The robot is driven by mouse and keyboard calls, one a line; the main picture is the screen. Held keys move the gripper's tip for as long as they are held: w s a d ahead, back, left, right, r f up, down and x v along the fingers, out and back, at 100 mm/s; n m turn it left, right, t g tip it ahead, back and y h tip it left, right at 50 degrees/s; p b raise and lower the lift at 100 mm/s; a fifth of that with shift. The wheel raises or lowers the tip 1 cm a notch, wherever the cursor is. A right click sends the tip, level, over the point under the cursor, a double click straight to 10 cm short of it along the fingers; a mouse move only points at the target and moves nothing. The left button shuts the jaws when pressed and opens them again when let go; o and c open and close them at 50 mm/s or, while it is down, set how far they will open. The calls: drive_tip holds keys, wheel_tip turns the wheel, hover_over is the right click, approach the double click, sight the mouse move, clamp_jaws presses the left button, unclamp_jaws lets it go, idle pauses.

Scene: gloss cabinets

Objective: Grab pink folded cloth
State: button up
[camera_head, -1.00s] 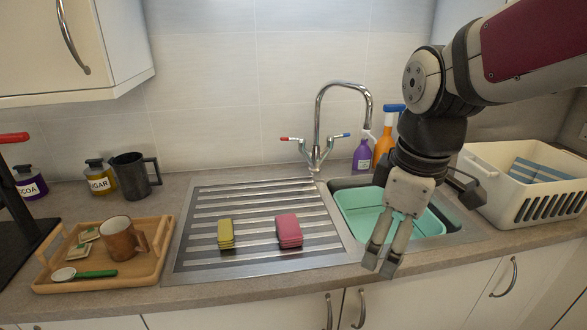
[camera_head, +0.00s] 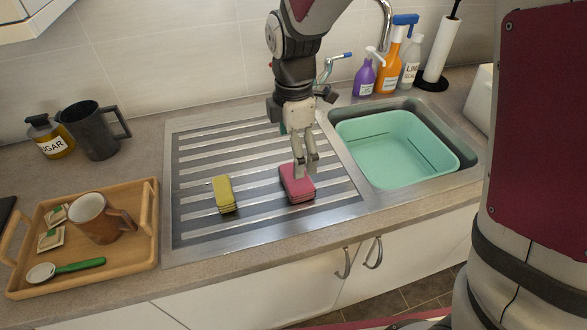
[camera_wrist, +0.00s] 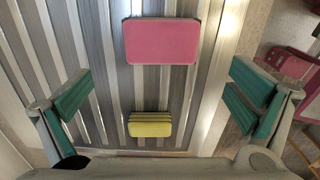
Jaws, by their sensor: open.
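The pink folded cloth (camera_head: 297,184) lies flat on the ribbed metal drainer, left of the sink. In the wrist view the pink cloth (camera_wrist: 161,41) is at the top centre, ahead of the space between the fingers. My gripper (camera_head: 306,172) is above the cloth in the head view, its fingers pointing down and partly covering the cloth's far side. In the wrist view my gripper (camera_wrist: 158,98) has its teal-padded fingers wide apart with nothing between them. Contact with the cloth cannot be made out.
A yellow folded cloth (camera_head: 225,195) lies on the drainer (camera_head: 200,236) to the left; it also shows in the wrist view (camera_wrist: 150,124). A wooden tray (camera_head: 128,255) with a mug (camera_head: 96,218) stands further left. A teal basin (camera_head: 385,166) sits in the sink. The tap and bottles stand behind.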

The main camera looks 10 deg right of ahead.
sight(297, 181)
drive_tip(key=shift+d+f+p, duration=0.15)
drive_tip(key=shift+f+p, duration=0.25)
drive_tip(key=shift+f, duration=4)
drive_tip(key=c, duration=1)
